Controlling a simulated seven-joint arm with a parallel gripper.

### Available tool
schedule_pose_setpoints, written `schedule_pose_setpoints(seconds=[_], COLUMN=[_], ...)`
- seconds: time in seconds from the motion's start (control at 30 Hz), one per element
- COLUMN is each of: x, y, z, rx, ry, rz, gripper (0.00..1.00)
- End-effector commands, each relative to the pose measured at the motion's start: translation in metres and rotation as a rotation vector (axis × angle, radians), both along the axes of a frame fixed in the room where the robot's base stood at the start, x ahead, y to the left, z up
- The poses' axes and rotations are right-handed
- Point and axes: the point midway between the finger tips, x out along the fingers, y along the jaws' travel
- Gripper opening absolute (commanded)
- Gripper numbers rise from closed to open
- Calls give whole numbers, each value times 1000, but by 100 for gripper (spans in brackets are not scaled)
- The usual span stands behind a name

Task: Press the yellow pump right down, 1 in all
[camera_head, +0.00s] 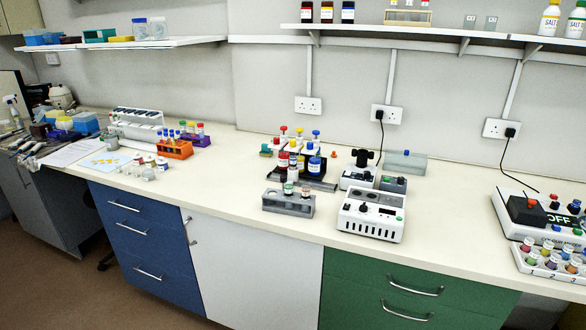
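A small yellow top (299,131), which looks like the yellow pump, stands up in the back row of a cluster of bottles near the middle of the bench. A similar red top (283,129) is to its left and a blue top (316,132) to its right. The yellow top's lower body is partly hidden by the bottles in front. Whether it is raised or pressed is too small to tell. My gripper is not in view.
Red-, white- and blue-capped bottles stand in front of the pumps, with a grey rack (288,205) nearer the edge. A white device (371,215) is to the right. An orange rack (174,150) stands left. Bare worktop (450,217) lies right of the device. A shelf (420,30) hangs above.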

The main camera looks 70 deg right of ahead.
Motion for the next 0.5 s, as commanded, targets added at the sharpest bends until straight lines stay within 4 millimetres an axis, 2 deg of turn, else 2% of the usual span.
schedule_pose_setpoints(seconds=[0.07,0.5], x=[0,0], y=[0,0], z=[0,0], rx=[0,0], ry=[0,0], rz=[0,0], gripper=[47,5])
